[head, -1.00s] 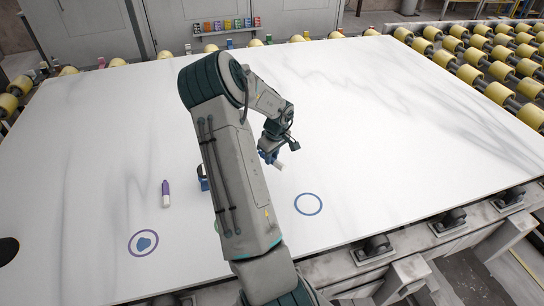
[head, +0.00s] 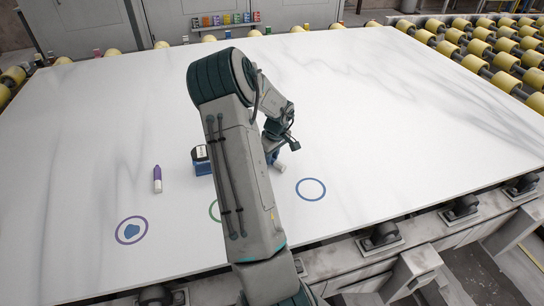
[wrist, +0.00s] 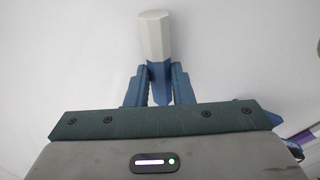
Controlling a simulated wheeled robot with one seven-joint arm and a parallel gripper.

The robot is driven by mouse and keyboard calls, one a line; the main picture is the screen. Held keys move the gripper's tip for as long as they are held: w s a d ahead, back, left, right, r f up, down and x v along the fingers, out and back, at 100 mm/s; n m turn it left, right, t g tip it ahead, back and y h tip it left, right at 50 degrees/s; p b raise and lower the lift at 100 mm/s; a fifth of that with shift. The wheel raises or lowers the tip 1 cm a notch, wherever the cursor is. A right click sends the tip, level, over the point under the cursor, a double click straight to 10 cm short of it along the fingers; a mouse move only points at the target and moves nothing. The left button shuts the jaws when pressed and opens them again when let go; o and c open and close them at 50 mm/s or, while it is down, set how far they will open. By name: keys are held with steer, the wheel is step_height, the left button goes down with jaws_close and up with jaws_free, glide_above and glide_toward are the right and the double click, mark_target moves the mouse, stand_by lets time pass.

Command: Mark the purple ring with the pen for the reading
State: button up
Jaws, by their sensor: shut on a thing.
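The purple ring (head: 117,231) lies on the slab at front left, with a blue blob (head: 131,231) inside it. A purple pen with a white end (head: 157,180) is on the slab just behind the ring. My gripper (head: 272,154) is right of the arm, well to the right of the purple ring. It is shut on a blue pen with a white end; the white end (wrist: 155,35) sticks out past the fingers in the wrist view. The pen's white end also shows in the head view (head: 280,169), near the blue ring. I cannot tell its height above the slab.
A blue ring (head: 311,179) lies right of my arm. A green ring (head: 213,211) is partly hidden by the arm. A dark blue box (head: 202,160) with a pale label stands left of the arm. Yellow rollers (head: 478,64) line the far right edge. The slab's right side is clear.

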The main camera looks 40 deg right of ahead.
steer(key=o, duration=1)
steer(key=shift+c, duration=0.2)
step_height(320, 180, up, 14)
steer(key=s+b, duration=0.1)
steer(key=s, duration=0.1)
steer(key=shift+f, duration=0.15)
steer(key=s+a+r+y, duration=0.1)
steer(key=a+r, duration=0.2)
steer(key=a, duration=0.9)
steer(key=s+a+r, duration=0.1)
steer(key=a+r, duration=0.3)
steer(key=a, duration=0.9)
steer(key=s+a+t+h, duration=0.1)
steer(key=s+a, duration=1.1)
steer(key=a, duration=0.1)
steer(key=shift+a+f, duration=0.15)
steer(key=shift+f, duration=0.1)
